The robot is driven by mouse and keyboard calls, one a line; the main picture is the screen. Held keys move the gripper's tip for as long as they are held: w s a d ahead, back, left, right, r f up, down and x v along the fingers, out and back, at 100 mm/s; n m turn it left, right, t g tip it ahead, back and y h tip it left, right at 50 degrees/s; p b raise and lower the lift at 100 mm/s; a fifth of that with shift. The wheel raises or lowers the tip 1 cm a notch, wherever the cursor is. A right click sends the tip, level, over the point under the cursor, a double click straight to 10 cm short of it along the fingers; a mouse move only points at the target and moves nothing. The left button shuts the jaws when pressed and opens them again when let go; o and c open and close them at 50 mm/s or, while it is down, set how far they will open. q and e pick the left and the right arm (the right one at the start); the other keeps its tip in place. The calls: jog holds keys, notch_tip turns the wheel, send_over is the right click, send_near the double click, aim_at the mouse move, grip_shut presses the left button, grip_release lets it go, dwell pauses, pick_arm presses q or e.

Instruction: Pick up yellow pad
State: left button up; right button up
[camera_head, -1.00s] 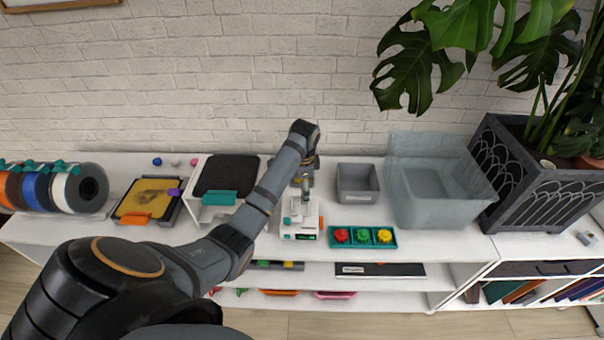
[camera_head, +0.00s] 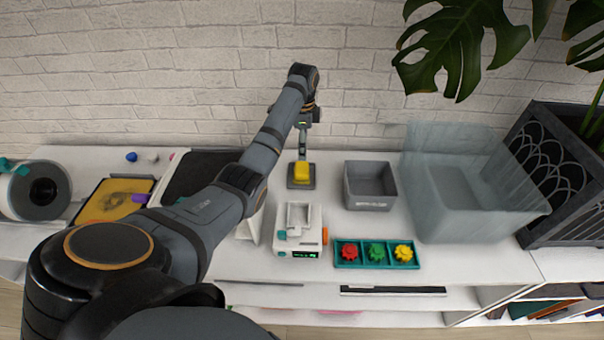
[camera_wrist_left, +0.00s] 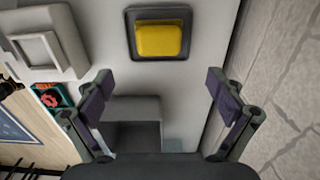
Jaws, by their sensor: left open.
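The yellow pad (camera_head: 301,172) lies on a small dark square tray (camera_head: 291,184) on the white shelf top, behind a small white machine. In the left wrist view the pad (camera_wrist_left: 158,40) sits at the top, inside the tray's dark rim (camera_wrist_left: 131,48). My left gripper (camera_head: 303,151) hangs just above and behind the pad in the head view. In the left wrist view its two fingers (camera_wrist_left: 160,92) are spread wide with nothing between them, and the pad is beyond their tips. My right gripper is in neither view.
The white machine (camera_head: 284,240) stands in front of the pad. A grey bin (camera_head: 370,202) and a large translucent tub (camera_head: 428,225) stand to the right. A teal tray (camera_head: 376,265) with red, green and yellow pieces is at the front. A brick wall (camera_head: 215,80) rises behind.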

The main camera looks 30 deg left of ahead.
pick_arm(q)
jog(key=shift+w+a+f, duration=0.15)
jog(key=shift+w+f, duration=0.05)
jog(key=shift+f, duration=0.05)
send_over(301, 167)
jog(key=f, duration=0.4)
jog(key=shift+w+d+f+p, duration=0.15)
jog(key=shift+d+p, duration=0.1)
jog(key=shift+p, duration=0.1)
jog(key=shift+w+a+f, duration=0.1)
jog(key=shift+f, duration=0.25)
jog(key=f, duration=0.3)
jog(key=shift+s+f+p, duration=0.3)
jog(key=shift+f+p, duration=0.1)
jog(key=shift+f, duration=0.6)
jog(key=c, duration=1.2)
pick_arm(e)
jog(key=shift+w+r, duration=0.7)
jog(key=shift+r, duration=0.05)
